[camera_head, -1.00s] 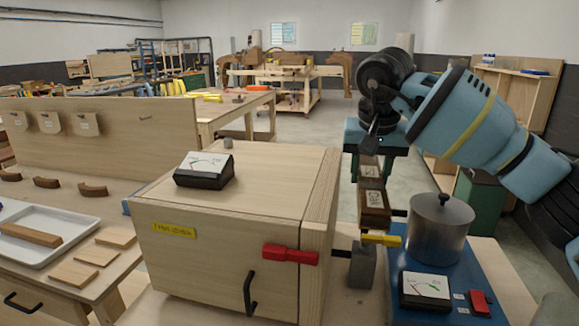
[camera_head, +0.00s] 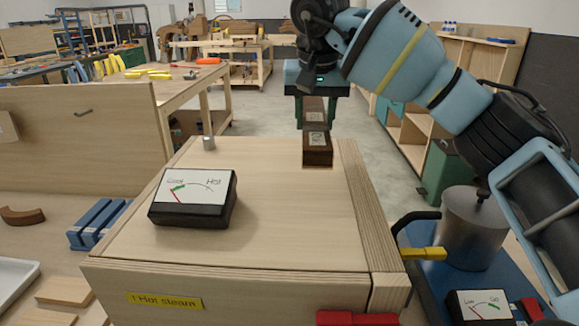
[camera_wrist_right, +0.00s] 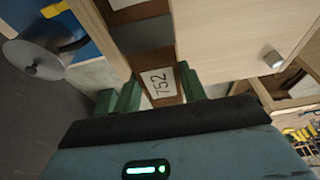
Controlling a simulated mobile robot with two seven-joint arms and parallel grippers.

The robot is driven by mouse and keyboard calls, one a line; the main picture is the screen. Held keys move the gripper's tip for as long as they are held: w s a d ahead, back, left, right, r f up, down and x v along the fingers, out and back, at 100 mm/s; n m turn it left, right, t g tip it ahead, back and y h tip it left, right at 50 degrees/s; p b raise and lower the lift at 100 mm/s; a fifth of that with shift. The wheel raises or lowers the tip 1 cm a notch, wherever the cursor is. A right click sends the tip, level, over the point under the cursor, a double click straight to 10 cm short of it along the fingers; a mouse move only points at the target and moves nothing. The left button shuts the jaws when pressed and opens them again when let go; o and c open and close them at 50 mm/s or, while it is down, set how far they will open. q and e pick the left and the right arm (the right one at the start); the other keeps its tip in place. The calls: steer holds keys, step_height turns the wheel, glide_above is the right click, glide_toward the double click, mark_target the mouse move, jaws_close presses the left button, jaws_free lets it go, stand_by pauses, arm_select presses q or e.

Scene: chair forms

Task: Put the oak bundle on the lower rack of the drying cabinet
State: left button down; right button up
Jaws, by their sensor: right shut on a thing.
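My right gripper (camera_head: 313,86) hangs beyond the wooden box and is shut on a dark brown wooden bundle (camera_head: 317,157) with pale labels. The bundle points toward the head camera, its near end appearing over the box's far right top; whether it touches cannot be told. In the right wrist view the green fingers (camera_wrist_right: 160,92) sit on either side of the bundle (camera_wrist_right: 160,62), with a label reading 752 between them. No drying cabinet or lower rack can be made out for certain. My left gripper is not in view.
The wooden box (camera_head: 260,240) with a "Hot steam" sign fills the foreground, with a dial gauge (camera_head: 195,197) and small metal knob (camera_head: 208,142) on top. A metal pot (camera_head: 470,230) stands at right. An open wooden shelf unit (camera_head: 462,70) stands behind at right. Open floor (camera_head: 265,112) lies beyond.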

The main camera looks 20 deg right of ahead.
mark_target(313, 121)
steer(key=shift+w+a+r, duration=0.1)
steer(key=shift+w+a, duration=0.05)
steer(key=shift+w, duration=0.25)
steer(key=shift+s, duration=0.15)
steer(key=shift+f+p, duration=0.4)
steer(key=shift+f, duration=4.55)
steer(key=shift+f, duration=0.15)
steer(key=o, duration=1.1)
steer(key=shift+o, duration=0.2)
steer(key=v, duration=1.2)
